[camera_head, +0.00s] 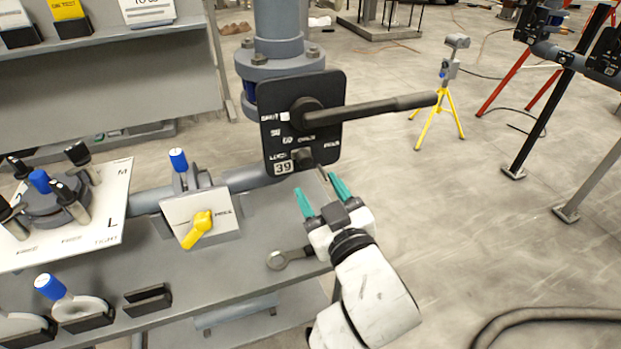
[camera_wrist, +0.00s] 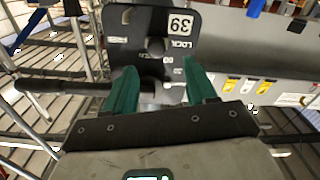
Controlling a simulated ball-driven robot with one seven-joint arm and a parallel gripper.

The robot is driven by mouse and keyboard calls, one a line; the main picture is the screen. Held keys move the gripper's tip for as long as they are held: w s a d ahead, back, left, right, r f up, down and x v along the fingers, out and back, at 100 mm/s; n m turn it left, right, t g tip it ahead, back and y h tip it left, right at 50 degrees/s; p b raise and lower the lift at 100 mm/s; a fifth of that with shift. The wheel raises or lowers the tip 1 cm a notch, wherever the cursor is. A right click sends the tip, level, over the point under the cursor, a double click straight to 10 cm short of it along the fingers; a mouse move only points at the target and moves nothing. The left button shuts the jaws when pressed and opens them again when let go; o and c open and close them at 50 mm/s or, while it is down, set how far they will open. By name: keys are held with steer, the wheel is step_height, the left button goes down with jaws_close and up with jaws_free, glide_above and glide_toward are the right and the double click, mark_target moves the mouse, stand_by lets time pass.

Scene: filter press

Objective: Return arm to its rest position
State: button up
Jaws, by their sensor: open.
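My gripper (camera_head: 323,197) has two green fingers, spread apart and empty. It is in front of and just below the black valve plate (camera_head: 301,148) marked 39, over the right edge of the grey bench. In the wrist view my gripper (camera_wrist: 160,90) points at the same plate (camera_wrist: 182,20), which appears upside down between and beyond the fingers. A long dark lever handle (camera_head: 385,106) sticks out to the right from the plate; it also shows in the wrist view (camera_wrist: 55,87). I cannot tell whether any finger touches the plate.
The grey bench (camera_head: 215,265) holds a box with a yellow knob (camera_head: 197,229), a white panel (camera_head: 75,220) with several black-handled parts, and a ring-ended tool (camera_head: 289,257) near the gripper. A yellow tripod (camera_head: 439,120) stands behind.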

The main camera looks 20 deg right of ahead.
steer(key=shift+s, duration=1.05)
steer(key=s+d+f+m+g+h, duration=0.1)
steer(key=s+d+f+g, duration=0.3)
steer(key=f, duration=0.4)
steer(key=s+d+f+m+g+h, duration=0.1)
steer(key=s+d+f+m+g, duration=0.1)
steer(key=s+d+f+g, duration=0.45)
steer(key=s+f+g+y, duration=0.1)
steer(key=s+f+g, duration=0.2)
steer(key=s+f, duration=0.3)
steer(key=s+f+g, duration=0.3)
steer(key=s+f, duration=0.4)
steer(key=s, duration=0.4)
steer(key=shift+s+d+f+y, duration=0.15)
steer(key=shift+s+d+y, duration=0.15)
steer(key=shift+y, duration=0.1)
steer(key=shift+o, duration=0.2)
steer(key=shift+g, duration=0.25)
